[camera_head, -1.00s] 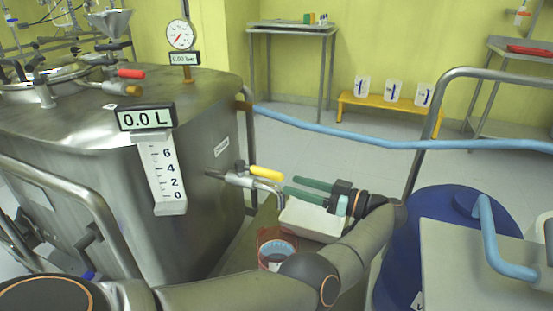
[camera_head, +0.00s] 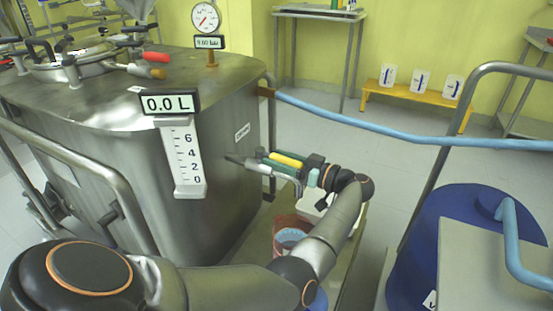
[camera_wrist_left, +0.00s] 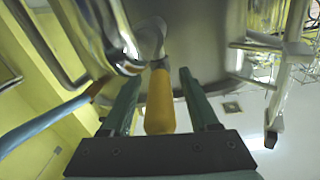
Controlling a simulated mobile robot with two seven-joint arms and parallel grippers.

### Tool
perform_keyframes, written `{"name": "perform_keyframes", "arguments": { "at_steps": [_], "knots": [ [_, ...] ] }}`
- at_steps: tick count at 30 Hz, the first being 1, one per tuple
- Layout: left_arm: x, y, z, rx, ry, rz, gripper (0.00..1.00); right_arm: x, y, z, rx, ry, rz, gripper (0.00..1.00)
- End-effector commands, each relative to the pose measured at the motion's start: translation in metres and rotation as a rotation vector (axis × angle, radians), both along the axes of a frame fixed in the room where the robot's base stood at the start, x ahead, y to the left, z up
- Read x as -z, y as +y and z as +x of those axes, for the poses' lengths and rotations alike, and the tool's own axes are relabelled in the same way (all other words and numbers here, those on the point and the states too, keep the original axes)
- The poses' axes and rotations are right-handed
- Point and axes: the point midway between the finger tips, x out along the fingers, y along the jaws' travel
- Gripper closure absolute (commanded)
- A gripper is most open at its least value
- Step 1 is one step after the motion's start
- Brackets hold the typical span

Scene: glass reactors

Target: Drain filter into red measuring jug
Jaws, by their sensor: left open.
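The steel filter vessel (camera_head: 130,130) stands at the left with a display reading 0.0 L (camera_head: 171,102). Its drain valve has a yellow handle (camera_head: 286,160) on an outlet pipe (camera_head: 236,160). My left gripper (camera_head: 272,164) is at the valve. In the left wrist view the yellow handle (camera_wrist_left: 160,103) lies between the two green fingers (camera_wrist_left: 160,100), with gaps on both sides. The gripper is open. The red measuring jug (camera_head: 291,232) stands below the valve, partly hidden by my left arm. My right gripper is not in view.
A white box (camera_head: 312,212) sits beside the jug, partly behind my arm. A blue drum (camera_head: 470,225) stands at the right. A blue hose (camera_head: 400,139) crosses behind.

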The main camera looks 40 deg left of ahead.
Motion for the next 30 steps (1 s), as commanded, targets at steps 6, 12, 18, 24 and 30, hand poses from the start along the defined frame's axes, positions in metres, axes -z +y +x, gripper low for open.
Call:
{"name": "perform_keyframes", "arguments": {
  "at_steps": [6, 12, 18, 24, 30],
  "knots": [
    [-0.0002, 0.0079, -0.0019, 0.000, 0.000, 0.000, 0.39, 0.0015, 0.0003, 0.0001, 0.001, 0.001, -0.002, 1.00],
    [-0.0002, 0.0076, -0.0018, 0.000, 0.000, 0.000, 0.42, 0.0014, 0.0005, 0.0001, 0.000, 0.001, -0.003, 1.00],
    [-0.0001, 0.0074, -0.0017, 0.000, 0.000, 0.000, 0.64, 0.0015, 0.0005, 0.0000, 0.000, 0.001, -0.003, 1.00],
    [-0.0002, 0.0073, -0.0017, 0.000, 0.000, 0.000, 0.86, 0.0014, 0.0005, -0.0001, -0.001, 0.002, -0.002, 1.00],
    [-0.0002, 0.0072, -0.0017, 0.000, 0.000, 0.000, 1.00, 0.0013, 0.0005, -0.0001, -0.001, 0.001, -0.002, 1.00]
  ]
}}
